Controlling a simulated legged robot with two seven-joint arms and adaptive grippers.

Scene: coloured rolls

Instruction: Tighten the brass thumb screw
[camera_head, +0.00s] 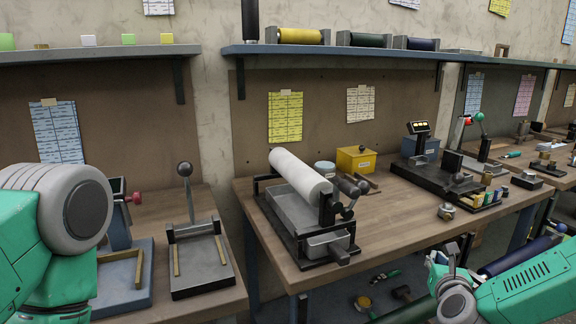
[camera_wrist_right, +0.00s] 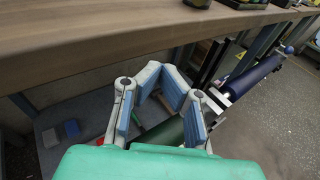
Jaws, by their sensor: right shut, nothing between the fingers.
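In the head view, a roller stand (camera_head: 312,222) on the middle bench carries a white roll (camera_head: 300,172). Dark knobs and a lever (camera_head: 349,196) sit at the roll's near right end. A small brass-coloured knob on a grey base (camera_head: 446,211) stands on the bench to the right; I cannot tell if it is the brass thumb screw. My right gripper (camera_head: 452,250) is beyond the bench's front edge, apart from these things.
The bench top (camera_head: 395,235) is clear between the stand and the brass-coloured knob.

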